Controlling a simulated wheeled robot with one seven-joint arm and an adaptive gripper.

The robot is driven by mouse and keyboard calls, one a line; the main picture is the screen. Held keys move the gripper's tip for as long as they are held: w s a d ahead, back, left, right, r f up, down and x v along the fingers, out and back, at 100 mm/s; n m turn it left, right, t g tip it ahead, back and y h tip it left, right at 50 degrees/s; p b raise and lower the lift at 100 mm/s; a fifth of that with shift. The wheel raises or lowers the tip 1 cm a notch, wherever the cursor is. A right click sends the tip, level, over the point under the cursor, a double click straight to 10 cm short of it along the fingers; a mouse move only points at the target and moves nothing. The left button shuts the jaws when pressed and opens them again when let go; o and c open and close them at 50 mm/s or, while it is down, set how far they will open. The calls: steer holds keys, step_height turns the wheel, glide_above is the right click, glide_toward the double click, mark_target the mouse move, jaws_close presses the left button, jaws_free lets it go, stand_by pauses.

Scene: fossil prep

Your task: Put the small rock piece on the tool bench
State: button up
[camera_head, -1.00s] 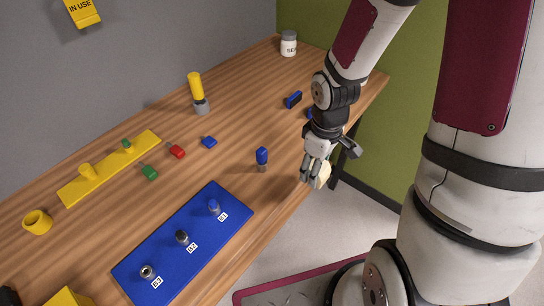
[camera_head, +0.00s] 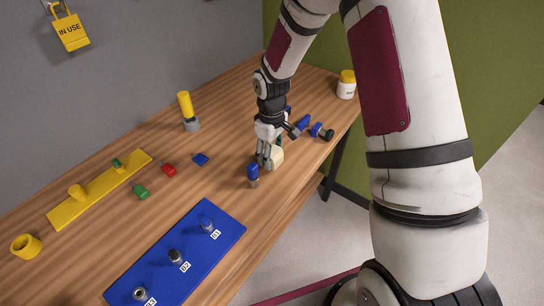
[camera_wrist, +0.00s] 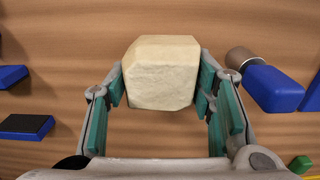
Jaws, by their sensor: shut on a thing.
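The small rock piece (camera_wrist: 161,76) is a pale cream block with chipped corners. In the wrist view it sits between the two green-padded fingers of my gripper (camera_wrist: 164,90), which is shut on it. In the head view the rock piece (camera_head: 276,157) shows beside the fingertips of my gripper (camera_head: 268,164), over the right part of the wooden tool bench (camera_head: 215,170). I cannot tell whether the rock touches the bench top.
A blue-topped tool (camera_head: 253,174) stands close to my gripper. Blue items (camera_head: 303,123) lie behind it, near a yellow-lidded jar (camera_head: 346,84). A blue board (camera_head: 175,250) with labelled holders and a yellow rack (camera_head: 100,190) lie left. Bare wood lies around the bench's front edge.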

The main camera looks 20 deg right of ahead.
steer(key=shift+f, duration=0.85)
steer(key=o, duration=1.5)
steer(key=shift+f, duration=0.15)
steer(key=shift+c, duration=0.2)
